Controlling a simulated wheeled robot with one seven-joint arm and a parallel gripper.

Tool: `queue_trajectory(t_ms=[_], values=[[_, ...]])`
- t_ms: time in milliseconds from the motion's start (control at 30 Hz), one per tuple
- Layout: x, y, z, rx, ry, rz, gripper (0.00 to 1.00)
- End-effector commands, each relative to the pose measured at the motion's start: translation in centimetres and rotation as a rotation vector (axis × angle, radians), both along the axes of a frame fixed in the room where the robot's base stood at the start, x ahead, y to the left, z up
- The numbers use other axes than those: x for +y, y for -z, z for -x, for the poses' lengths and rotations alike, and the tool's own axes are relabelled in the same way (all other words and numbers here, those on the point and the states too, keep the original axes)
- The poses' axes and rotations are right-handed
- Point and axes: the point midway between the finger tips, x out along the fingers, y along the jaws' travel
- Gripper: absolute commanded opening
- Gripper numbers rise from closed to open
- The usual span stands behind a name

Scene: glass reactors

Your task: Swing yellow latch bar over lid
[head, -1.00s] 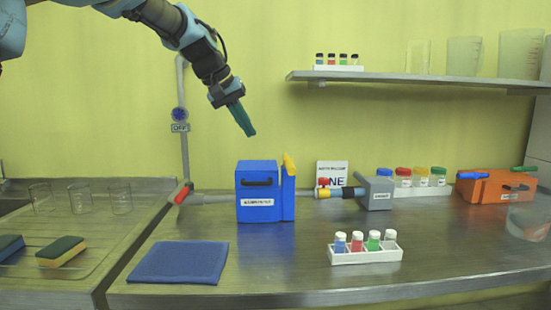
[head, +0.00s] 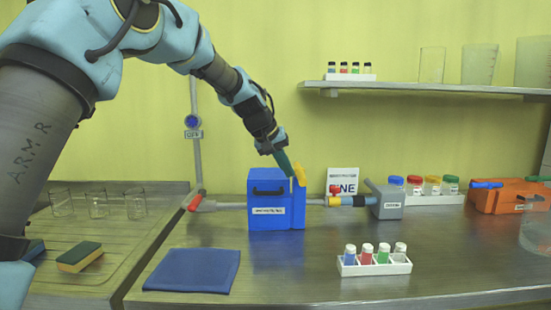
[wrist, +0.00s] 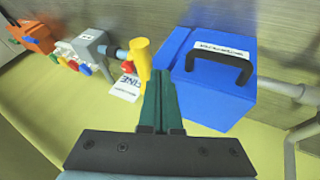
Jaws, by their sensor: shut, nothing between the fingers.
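The yellow latch bar (head: 300,174) stands at the top right edge of the blue box (head: 270,217). The box has a black handle and a white label on its front. In the wrist view the yellow latch bar (wrist: 142,62) stands beside the blue box (wrist: 210,85). My gripper (head: 287,170) has green fingers that are shut and empty. Its fingertips are at the box's upper right, close to the latch bar on its left side. In the wrist view the fingertips (wrist: 160,75) lie between the bar and the box; I cannot tell whether they touch either.
A grey pipe (head: 228,206) with a red valve handle runs into the box from the left. A grey block (head: 388,203) is piped on its right. A vial rack (head: 375,264) and a blue mat (head: 193,271) lie in front. The counter between them is clear.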

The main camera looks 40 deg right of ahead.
Motion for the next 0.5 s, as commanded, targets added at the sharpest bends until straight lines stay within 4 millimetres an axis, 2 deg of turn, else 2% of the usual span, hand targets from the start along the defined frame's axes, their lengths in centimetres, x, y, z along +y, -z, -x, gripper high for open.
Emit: queue_trajectory(t_ms=[500], values=[[-0.54,0.18,0.46,0.0,-0.002,0.0,0.0]])
